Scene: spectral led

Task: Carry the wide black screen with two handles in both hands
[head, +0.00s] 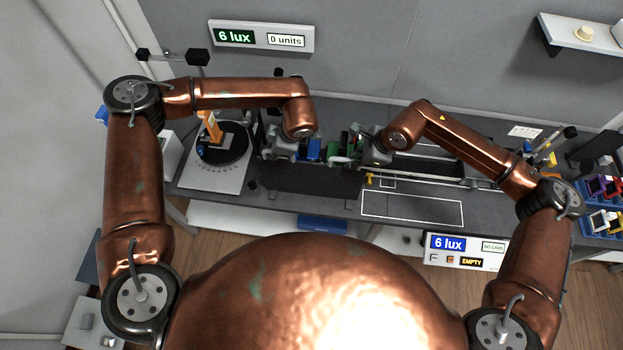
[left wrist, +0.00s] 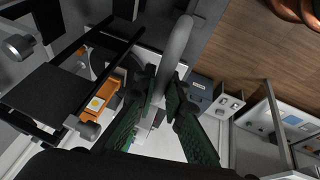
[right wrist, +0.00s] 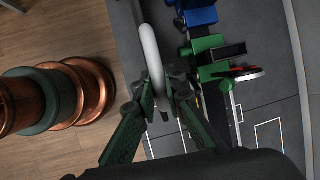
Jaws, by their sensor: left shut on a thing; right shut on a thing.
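The wide black screen (head: 310,181) shows as a dark panel at the front of the bench in the head view, below and between my grippers. My left gripper (head: 283,150) is at its left end and my right gripper (head: 371,156) at its right end. In the left wrist view, a grey handle (left wrist: 176,48) runs between the green-padded fingers, which are shut on it. In the right wrist view, a pale handle (right wrist: 150,55) lies between the fingers, also shut on it. The head view does not show the grasps clearly, nor whether the screen touches the bench.
A turntable (head: 213,179) with an orange piece (head: 210,127) stands at left. Blue and green holders (head: 312,149) are close behind the screen. A rail (head: 440,178) runs right. A white-outlined rectangle (head: 412,219) on the bench is clear. A panel (head: 466,251) reads 6 lux, EMPTY.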

